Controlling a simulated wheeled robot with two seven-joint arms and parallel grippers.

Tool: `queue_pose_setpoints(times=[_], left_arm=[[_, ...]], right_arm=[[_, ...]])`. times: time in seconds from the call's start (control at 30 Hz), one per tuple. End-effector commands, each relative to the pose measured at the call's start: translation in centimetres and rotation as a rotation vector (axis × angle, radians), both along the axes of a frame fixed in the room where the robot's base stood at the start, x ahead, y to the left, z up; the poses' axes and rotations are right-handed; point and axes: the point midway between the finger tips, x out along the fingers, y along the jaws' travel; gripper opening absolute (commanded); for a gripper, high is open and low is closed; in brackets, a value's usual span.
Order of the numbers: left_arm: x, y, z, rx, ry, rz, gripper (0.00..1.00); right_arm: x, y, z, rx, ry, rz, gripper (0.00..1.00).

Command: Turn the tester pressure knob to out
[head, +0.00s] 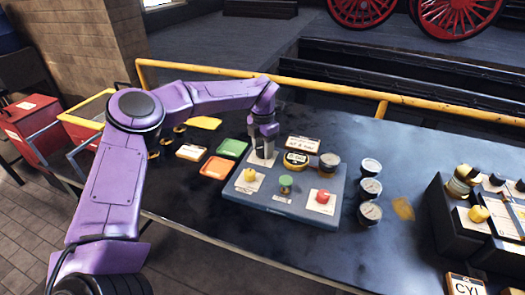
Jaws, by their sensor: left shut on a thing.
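The tester (240,212) is a low blue-grey box on the dark workbench. Its sloped top carries a yellow knob (250,174), a green knob (286,184) and a red knob (323,196), with pale label plates. My left gripper (264,148) reaches down at the tester's back left, over another pale plate (260,160). It is shut on a knob there, which the fingers mostly hide, so I cannot read its setting. A round gauge (296,159) sits just right of the gripper. My right gripper is not in view.
Green (233,148) and orange (217,167) trays lie left of the tester. Several round gauges (370,188) stand to its right. A dark stepped rack (441,215) with knobs is at far right. A yellow rail (330,87) runs behind the bench.

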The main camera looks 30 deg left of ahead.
Motion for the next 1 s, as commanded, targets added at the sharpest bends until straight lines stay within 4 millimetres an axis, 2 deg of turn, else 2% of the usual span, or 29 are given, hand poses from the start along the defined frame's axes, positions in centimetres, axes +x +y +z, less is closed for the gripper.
queue_pose_setpoints(times=[0.03,0.5,1.0], left_arm=[[-0.2,-0.1,-0.7,-0.002,0.009,0.037,0.2],[-0.2,-0.1,-0.5,-0.002,0.01,0.319,0.2],[-0.3,-0.1,-0.5,0.0,0.013,0.374,0.2]], right_arm=[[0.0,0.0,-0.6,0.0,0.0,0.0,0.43],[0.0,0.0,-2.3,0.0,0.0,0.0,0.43],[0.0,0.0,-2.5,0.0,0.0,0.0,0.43]])
